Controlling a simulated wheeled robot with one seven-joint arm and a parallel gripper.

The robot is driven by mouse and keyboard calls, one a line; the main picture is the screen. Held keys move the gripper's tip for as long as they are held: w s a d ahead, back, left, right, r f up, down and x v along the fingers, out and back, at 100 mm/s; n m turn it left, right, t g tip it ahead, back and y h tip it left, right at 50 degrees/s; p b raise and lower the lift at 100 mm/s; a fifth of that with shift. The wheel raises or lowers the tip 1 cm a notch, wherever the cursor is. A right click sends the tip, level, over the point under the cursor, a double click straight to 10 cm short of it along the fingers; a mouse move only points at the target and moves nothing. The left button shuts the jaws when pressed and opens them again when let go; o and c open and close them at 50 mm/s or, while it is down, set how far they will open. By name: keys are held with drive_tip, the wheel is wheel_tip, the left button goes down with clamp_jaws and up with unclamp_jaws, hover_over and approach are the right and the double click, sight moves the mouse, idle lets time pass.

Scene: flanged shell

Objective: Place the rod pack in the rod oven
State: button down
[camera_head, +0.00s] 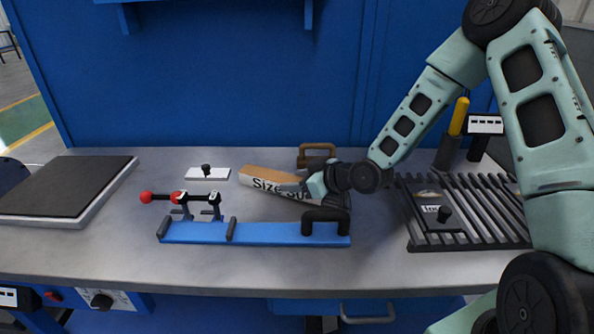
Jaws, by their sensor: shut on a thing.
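The rod pack (262,182) is a long box with a brown top and a white side printed "Size 30", partly covered by my gripper. It is over the middle of the grey workbench, lying roughly level, behind a blue fixture. My gripper (297,187) reaches in from the right and is shut on the rod pack near its right part. I cannot tell whether the pack touches the bench. I cannot clearly pick out the rod oven; a dark object with a brown handle (318,150) stands just behind my gripper, partly hidden.
The blue fixture (260,232) with red-knobbed clamps and black handles lies in front of the pack. A slatted rack (470,235) is at right, a dark flat plate (65,187) at left. A small white plate with a black knob (207,173) sits behind. Bare bench (110,240) shows at front left.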

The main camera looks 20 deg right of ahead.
drive_tip(key=shift+f, duration=0.1)
drive_tip(key=shift+f, duration=0.15)
drive_tip(key=c, duration=0.6)
unclamp_jaws()
